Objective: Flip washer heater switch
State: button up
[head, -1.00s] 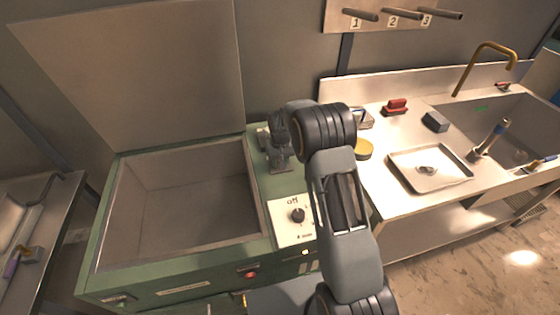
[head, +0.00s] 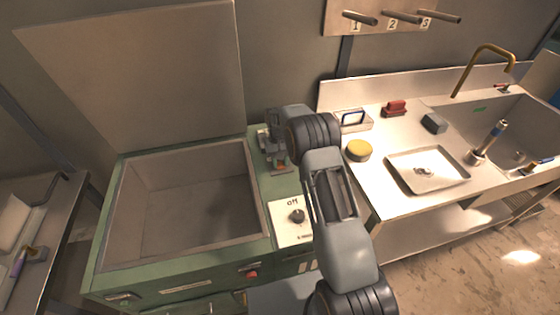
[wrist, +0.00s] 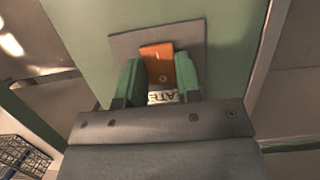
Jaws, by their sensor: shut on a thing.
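The heater switch is an orange lever (wrist: 158,64) on a grey plate (wrist: 195,32) on the green top of the washer. In the wrist view it stands between the two green fingertips of my gripper (wrist: 160,82), which is shut on it. A pale label with dark letters (wrist: 163,97) shows just below the lever, partly hidden. In the head view my gripper (head: 280,166) is low over the washer's right side panel, and the orange lever shows small beneath it. The washer (head: 100,250) is green with an open tank.
A dial panel (head: 296,222) is in front of the gripper. The raised lid (head: 140,80) stands behind the tank. A steel counter (head: 375,190) on the right holds a yellow round pad (head: 358,151), a tray (head: 428,186) and a sink.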

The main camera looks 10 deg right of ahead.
jog(key=o, duration=0.9)
jog(key=shift+r, duration=0.1)
jog(key=b+v, duration=0.1)
jog(key=v, duration=1.2)
jog(key=shift+w+r, duration=0.1)
jog(key=shift+r, duration=0.15)
send_over(279, 162)
notch_tip(279, 162, down, 4)
jog(key=s+r+t, duration=0.2)
jog(key=s+r, duration=0.2)
jog(key=s, duration=0.6)
jog(key=s+r+t, duration=0.2)
jog(key=s+r, duration=0.1)
jog(key=s, duration=0.6)
jog(key=s+r+t, duration=0.3)
jog(key=s+r, duration=0.1)
jog(key=s, duration=0.6)
jog(key=shift+s+d+r, duration=0.15)
jog(key=shift+s+r, duration=0.15)
jog(key=shift+r, duration=0.05)
